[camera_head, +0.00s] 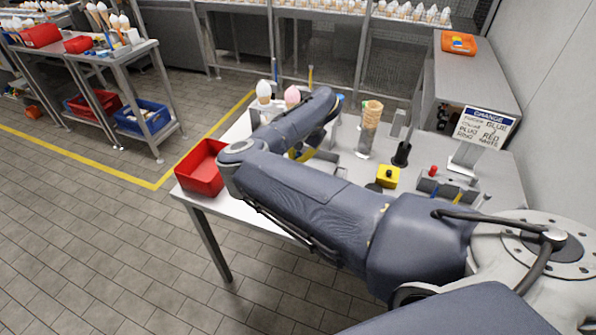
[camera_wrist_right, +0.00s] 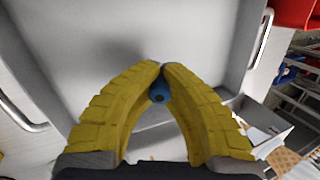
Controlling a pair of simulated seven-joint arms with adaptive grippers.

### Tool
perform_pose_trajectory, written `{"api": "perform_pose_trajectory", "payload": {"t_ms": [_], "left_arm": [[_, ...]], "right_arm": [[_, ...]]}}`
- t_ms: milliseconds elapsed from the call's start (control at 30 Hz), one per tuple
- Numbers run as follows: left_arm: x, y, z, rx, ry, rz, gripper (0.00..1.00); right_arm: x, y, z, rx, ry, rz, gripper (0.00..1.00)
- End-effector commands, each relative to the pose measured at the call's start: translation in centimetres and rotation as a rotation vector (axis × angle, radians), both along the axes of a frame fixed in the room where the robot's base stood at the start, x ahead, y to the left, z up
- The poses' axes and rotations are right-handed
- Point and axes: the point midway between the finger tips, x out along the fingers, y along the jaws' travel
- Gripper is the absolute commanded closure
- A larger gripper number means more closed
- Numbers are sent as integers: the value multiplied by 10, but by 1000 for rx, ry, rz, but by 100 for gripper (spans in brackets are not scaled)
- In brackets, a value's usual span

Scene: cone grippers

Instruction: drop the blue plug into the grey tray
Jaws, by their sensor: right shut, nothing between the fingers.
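My right gripper (camera_wrist_right: 162,66) is shut, its yellow ribbed fingers meeting at the tips. The blue plug (camera_wrist_right: 159,92) shows in the gap between the fingers, just behind the tips in the picture, and the fingers do not grip it. The grey tray (camera_wrist_right: 110,35), with a metal handle on each side, fills the wrist view behind the fingers; the plug is over its floor, but whether it rests there I cannot tell. In the head view my right gripper (camera_head: 304,153) is mostly hidden by my own arm, which also covers the tray area. My left gripper is not in view.
A red bin (camera_head: 201,168) stands at the table's left corner. Ice cream cones (camera_head: 264,92) stand behind my arm, and a tall cone stack (camera_head: 370,125) stands right of it. A yellow block (camera_head: 388,177) and a sign (camera_head: 485,125) are further right.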

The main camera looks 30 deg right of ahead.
Motion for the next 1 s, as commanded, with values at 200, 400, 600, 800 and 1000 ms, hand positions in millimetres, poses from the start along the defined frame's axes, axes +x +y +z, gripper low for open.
{"api": "perform_pose_trajectory", "payload": {"t_ms": [200,400,600,800,1000], "left_arm": [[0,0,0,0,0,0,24],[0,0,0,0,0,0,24],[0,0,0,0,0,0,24],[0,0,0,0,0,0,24],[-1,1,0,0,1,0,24]], "right_arm": [[0,0,-9,0,0,0,100],[0,0,-11,0,0,1,100],[0,0,-11,0,0,1,94],[0,0,-11,0,0,1,70],[0,0,-11,0,0,1,69]]}}
